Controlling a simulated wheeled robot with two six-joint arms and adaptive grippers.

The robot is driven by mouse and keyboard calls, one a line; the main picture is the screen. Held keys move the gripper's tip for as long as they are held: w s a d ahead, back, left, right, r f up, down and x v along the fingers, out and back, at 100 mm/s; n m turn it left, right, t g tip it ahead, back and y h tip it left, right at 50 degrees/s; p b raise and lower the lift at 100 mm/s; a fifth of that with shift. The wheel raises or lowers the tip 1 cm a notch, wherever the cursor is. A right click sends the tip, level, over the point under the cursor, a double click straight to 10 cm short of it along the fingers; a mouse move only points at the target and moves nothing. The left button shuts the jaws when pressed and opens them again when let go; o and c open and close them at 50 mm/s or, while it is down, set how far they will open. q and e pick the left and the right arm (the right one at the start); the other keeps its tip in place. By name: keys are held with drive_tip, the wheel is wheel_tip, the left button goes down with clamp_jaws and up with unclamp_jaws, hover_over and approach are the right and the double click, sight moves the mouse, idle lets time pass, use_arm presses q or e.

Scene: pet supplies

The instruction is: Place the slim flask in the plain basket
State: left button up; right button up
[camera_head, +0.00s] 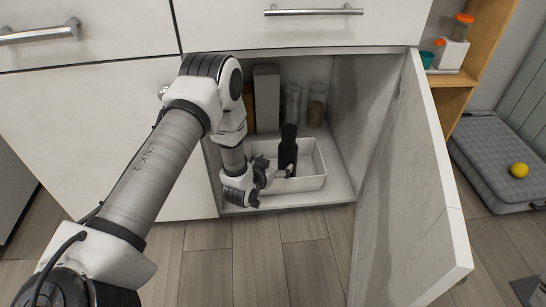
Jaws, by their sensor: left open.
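A slim black flask (289,148) stands about upright inside the open cabinet, and its lower end appears to be within the plain white basket (312,183). The basket sits on the cabinet floor. My left gripper (278,173) is open beside the flask's lower part, on its left, at the basket's left front. The arm covers the basket's left side, and I cannot tell whether the fingers touch the flask. My right gripper is not in view.
A grey box (266,98), a clear glass container (291,103) and a brown-filled jar (317,105) stand behind the basket. The open cabinet door (412,200) juts out on the right. A grey pet bed with a yellow ball (519,170) lies farther right.

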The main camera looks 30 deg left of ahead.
use_arm(q)
drive_tip(key=s+d+f+g+h, duration=0.1)
drive_tip(key=s+d+f+g, duration=0.25)
drive_tip(key=s, duration=0.45)
drive_tip(key=s+d+f+g, duration=0.3)
drive_tip(key=s+f, duration=0.2)
drive_tip(key=s, duration=0.3)
drive_tip(key=s+d+g, duration=0.3)
drive_tip(key=s+g, duration=0.4)
drive_tip(key=s, duration=1.4)
drive_tip(key=shift+f, duration=0.25)
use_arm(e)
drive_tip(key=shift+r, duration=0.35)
use_arm(q)
drive_tip(key=shift+w, duration=0.1)
